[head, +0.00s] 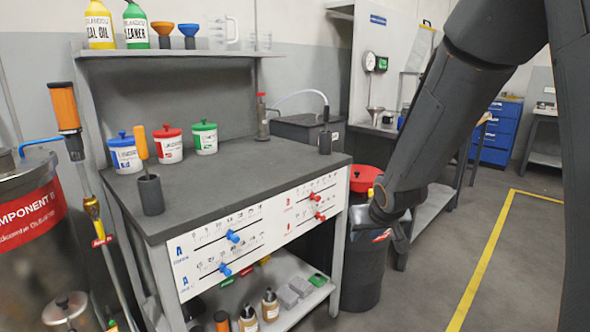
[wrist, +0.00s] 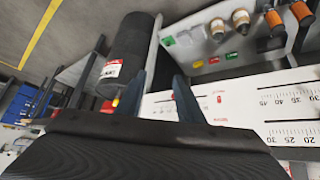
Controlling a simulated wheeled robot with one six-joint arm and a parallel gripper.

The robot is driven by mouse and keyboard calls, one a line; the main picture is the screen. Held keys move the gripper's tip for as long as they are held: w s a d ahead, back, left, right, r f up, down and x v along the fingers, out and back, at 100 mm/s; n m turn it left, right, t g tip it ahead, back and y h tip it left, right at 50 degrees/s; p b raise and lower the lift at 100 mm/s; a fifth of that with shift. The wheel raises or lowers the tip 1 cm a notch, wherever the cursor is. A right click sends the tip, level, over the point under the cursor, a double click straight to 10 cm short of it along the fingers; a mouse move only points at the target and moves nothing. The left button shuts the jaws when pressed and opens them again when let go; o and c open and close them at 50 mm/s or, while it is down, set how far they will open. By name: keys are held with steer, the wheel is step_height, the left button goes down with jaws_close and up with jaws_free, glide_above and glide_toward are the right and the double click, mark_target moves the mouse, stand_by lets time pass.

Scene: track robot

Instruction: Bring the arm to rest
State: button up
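My dark arm hangs down from the upper right of the head view. My gripper (head: 400,238) is at its lower end, in front of the bench's right end and the dark bin, and is small and partly hidden there. In the wrist view my gripper (wrist: 160,78) shows two bluish fingers standing apart with nothing between them. The white scale panel (wrist: 235,105) of the bench lies beyond the fingers, to the right. I cannot tell the exact distance to the bench.
The grey bench (head: 245,175) carries blue, red and green-lidded tubs and a black holder (head: 150,195) with an orange-handled tool. Blue and red sliders sit on its front. A dark bin (head: 362,270) stands right of it. Floor around the yellow line (head: 483,262) is clear.

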steer(key=s+a+r+g, duration=0.2)
steer(key=s+g, duration=0.2)
steer(key=s, duration=1.1)
steer(key=s+a+r+g, duration=0.2)
steer(key=s+g, duration=0.2)
steer(key=s, duration=1.1)
steer(key=d+r+m+p, duration=0.1)
steer(key=d+r+p, duration=0.3)
steer(key=p, duration=0.8)
steer(key=shift+s+d+r+p, duration=0.35)
steer(key=shift+r+p, duration=0.05)
steer(key=shift+r, duration=0.75)
